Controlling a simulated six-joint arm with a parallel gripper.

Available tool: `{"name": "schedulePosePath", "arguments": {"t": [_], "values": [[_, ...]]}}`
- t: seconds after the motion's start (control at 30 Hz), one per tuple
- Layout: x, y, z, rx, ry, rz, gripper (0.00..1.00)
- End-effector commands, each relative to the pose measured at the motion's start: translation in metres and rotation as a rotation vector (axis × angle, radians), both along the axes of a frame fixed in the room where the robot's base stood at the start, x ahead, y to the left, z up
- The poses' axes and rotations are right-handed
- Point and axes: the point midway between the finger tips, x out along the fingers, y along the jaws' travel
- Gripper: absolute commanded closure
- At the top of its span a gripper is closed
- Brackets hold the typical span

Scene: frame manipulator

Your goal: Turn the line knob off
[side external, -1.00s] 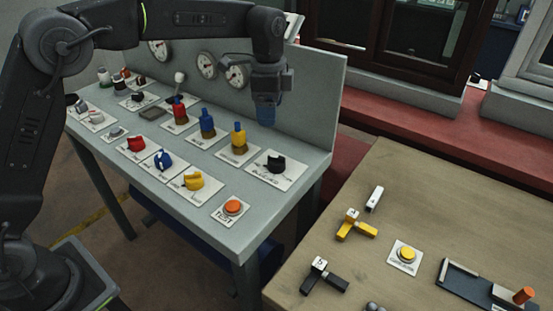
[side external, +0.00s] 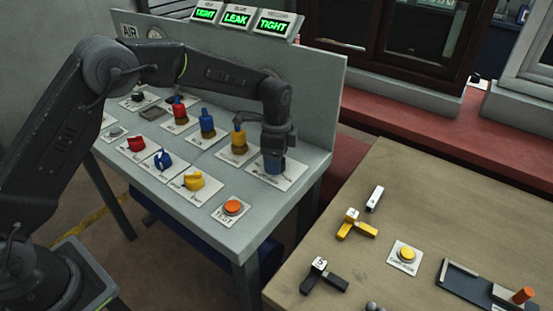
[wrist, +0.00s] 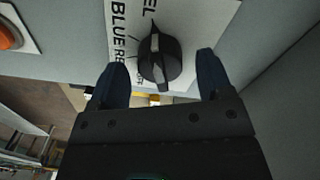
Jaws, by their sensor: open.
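A black rotary knob (wrist: 158,58) sits on a white label plate (wrist: 188,18) in the wrist view. Part of the lettering reads "BLUE", and other words are cut off. A light pointer line runs along the knob's ridge. My gripper (wrist: 160,63) is open, with one dark blue finger on each side of the knob and a visible gap to each. In the side view my gripper (side external: 274,165) is down over the plate at the right end of the bench panel and hides the knob.
Left of my gripper stand yellow (side external: 239,138), blue (side external: 207,124) and red (side external: 179,112) valves. Nearer are a yellow knob (side external: 193,181) and an orange test button (side external: 233,207). Displays (side external: 237,18) read TIGHT, LEAK, TIGHT. A back panel (side external: 318,100) rises behind.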

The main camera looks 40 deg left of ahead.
Motion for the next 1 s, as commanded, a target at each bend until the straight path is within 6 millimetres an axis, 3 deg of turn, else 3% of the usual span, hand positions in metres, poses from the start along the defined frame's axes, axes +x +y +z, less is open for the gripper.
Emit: {"name": "schedulePosePath", "arguments": {"t": [0.13, 0.43, 0.93, 1.0], "values": [[-0.0004, 0.0001, -0.0097, 0.001, 0.001, 0.000, 0.27], [-0.0002, 0.0000, -0.0109, 0.000, 0.000, 0.000, 0.28], [-0.0001, 0.0000, -0.0103, 0.000, 0.000, 0.000, 0.76], [-0.0001, 0.0000, -0.0102, 0.000, 0.000, 0.001, 0.76]]}}
